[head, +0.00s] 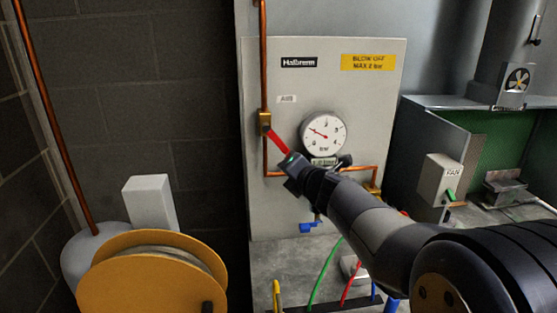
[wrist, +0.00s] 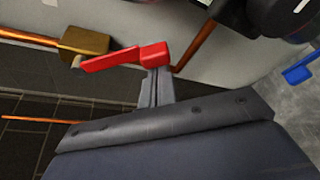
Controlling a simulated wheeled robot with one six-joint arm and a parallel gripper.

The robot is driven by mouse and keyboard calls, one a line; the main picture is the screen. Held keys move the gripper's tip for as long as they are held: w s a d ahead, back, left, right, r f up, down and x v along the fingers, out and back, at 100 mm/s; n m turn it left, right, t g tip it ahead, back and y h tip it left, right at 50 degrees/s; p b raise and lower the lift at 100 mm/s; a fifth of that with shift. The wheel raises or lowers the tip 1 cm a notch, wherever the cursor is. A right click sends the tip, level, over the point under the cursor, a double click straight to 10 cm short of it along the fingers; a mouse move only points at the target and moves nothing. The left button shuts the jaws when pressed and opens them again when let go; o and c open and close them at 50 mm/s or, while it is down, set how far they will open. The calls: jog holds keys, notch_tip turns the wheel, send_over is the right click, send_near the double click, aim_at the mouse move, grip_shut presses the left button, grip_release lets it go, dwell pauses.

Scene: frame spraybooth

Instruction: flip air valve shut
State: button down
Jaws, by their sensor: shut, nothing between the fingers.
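The air valve has a brass body (head: 264,122) on the vertical copper pipe, just under the "AIR" label. Its red lever (head: 278,143) slants down and to the right, at an angle to the pipe. In the wrist view the brass body (wrist: 86,43) is at upper left and the lever (wrist: 112,59) reaches right to a thicker red end. My gripper (head: 290,159) is shut and empty, its tips at the lever's free end. In the wrist view the closed fingers (wrist: 154,85) meet the underside of that end; I cannot tell whether they press on it.
A pressure gauge (head: 323,134) sits right of the valve, close above my wrist. A blue handle (head: 309,227) hangs below my arm. A yellow hose reel (head: 150,275) stands at lower left. A grey FAN box (head: 440,180) is at right. The wall left of the valve is clear.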

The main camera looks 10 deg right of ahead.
jog(key=shift+d+r+n+g+h+p, duration=0.15)
jog(key=shift+d+r+n+h+p, duration=0.2)
jog(key=shift+d+r+n+p, duration=0.75)
jog(key=shift+d+r+n+g+h+p, duration=0.1)
jog(key=shift+d+r+n+h+p, duration=0.4)
jog(key=shift+r+p, duration=1.2)
jog(key=shift+d+r+n+g+h+p, duration=0.2)
jog(key=shift+d+r+n+p, duration=0.6)
jog(key=shift+p, duration=0.95)
jog(key=shift+r, duration=0.4)
notch_tip(320, 180, down, 5)
jog(key=b, duration=0.5)
jog(key=a+p+v, duration=0.1)
jog(key=p+v, duration=0.3)
jog(key=v, duration=0.6)
jog(key=shift+r, duration=0.2)
jog(key=shift+a, duration=0.1)
